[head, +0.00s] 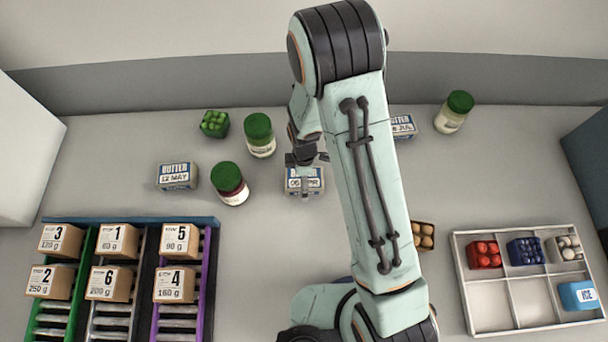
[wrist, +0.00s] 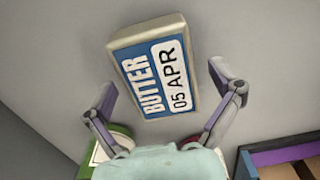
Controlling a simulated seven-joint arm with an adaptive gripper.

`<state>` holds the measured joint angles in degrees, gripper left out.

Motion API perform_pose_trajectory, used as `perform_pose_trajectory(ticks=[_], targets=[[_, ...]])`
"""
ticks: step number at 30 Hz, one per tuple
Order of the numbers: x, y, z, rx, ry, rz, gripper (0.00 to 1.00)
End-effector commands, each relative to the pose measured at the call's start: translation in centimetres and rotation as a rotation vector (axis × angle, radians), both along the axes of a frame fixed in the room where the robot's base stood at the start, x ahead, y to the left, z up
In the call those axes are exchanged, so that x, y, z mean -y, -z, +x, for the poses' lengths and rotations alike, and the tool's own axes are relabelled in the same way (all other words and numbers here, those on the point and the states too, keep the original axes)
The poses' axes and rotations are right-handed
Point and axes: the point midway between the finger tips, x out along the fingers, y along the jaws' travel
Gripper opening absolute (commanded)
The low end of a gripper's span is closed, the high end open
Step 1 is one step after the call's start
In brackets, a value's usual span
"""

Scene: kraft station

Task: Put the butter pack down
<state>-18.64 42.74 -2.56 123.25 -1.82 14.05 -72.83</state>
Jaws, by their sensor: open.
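Three butter packs lie on the grey table. The one dated 05 APR (head: 303,187) lies flat below my gripper in the head view, partly hidden by it. In the wrist view this pack (wrist: 157,75) lies just ahead of the fingertips, label up. My gripper (wrist: 165,88) is open and empty, with one finger toward each side of the pack and gaps between. A butter pack dated 12 MAY (head: 177,176) lies to the left. Another butter pack (head: 404,126) lies at the back right, partly hidden by my arm.
Jars with green lids (head: 260,136) and a dark red jar (head: 230,184) stand left of my gripper. A rack with numbered boxes (head: 130,220) is at front left. A white divided tray (head: 490,300) is at right, beyond a small box of brown items (head: 424,235).

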Motion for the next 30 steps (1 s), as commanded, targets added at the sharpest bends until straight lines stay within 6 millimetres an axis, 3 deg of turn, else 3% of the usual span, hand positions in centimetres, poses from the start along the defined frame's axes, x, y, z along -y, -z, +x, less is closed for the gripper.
perform_pose_trajectory(ticks=[5,18,30], targets=[[0.0,-1.0,0.1,0.002,0.000,0.001,0.91],[0.0,-10.3,0.1,0.005,0.000,0.001,0.91],[0.4,-13.2,-0.4,0.001,0.052,0.005,0.91]])
